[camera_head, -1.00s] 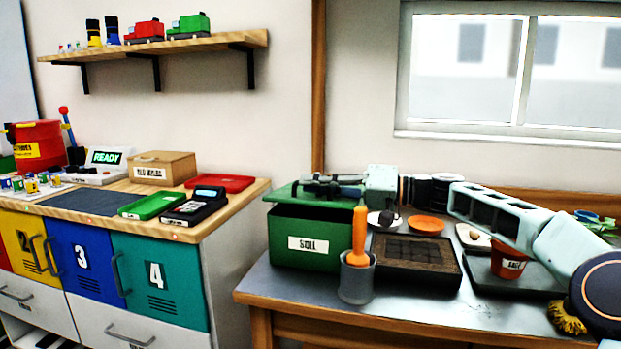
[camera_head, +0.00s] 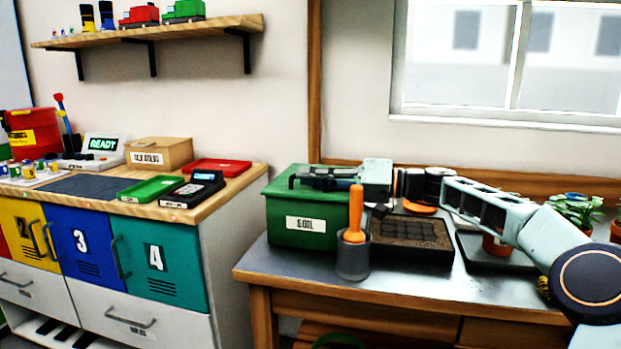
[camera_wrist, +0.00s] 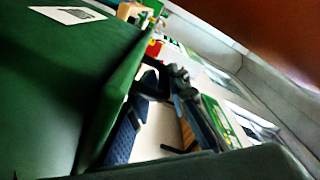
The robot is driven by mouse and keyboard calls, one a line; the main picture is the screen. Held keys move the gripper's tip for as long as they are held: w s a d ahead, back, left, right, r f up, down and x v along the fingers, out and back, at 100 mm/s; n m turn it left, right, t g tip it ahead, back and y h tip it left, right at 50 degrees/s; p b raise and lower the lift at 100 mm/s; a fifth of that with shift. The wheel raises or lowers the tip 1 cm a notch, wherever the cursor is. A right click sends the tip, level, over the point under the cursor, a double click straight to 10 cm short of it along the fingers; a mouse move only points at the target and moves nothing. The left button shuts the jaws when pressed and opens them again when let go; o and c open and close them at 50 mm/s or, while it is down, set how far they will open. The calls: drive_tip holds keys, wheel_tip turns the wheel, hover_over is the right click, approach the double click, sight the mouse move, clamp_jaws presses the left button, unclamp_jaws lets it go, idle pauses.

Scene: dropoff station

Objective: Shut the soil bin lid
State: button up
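The soil bin (camera_head: 285,232) is a green box with a white SOIL label, standing at the left end of the grey-topped table. Its green lid (camera_head: 305,171) lies over the top, flat or nearly flat; any small gap is hidden. My gripper (camera_head: 318,179) is just above or touching the lid, reaching in from the right. In the wrist view, my gripper (camera_wrist: 158,128) shows two blue-padded fingers apart with nothing between them. A green surface, the soil bin (camera_wrist: 60,80) with a white label, fills the left beside the fingers. I cannot tell whether they touch it.
A grey cup (camera_head: 353,258) with an orange-handled tool stands at the bin's front right. A dark seed tray (camera_head: 410,238) is right of it, under my arm. Potted plants (camera_head: 577,210) stand at far right. A cabinet (camera_head: 160,265) stands left, across a gap.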

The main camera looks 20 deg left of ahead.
drive_tip(key=shift+o, duration=1.3)
drive_tip(key=shift+s+f, duration=0.35)
drive_tip(key=shift+s, duration=0.05)
drive_tip(key=shift+d+f, duration=0.1)
drive_tip(key=shift+d, duration=0.05)
drive_tip(key=shift+w+d, duration=0.1)
drive_tip(key=shift+d, duration=0.2)
drive_tip(key=d, duration=1.1)
drive_tip(key=shift+w+d+r, duration=0.25)
drive_tip(key=shift+w+r, duration=0.2)
drive_tip(key=shift+r, duration=0.1)
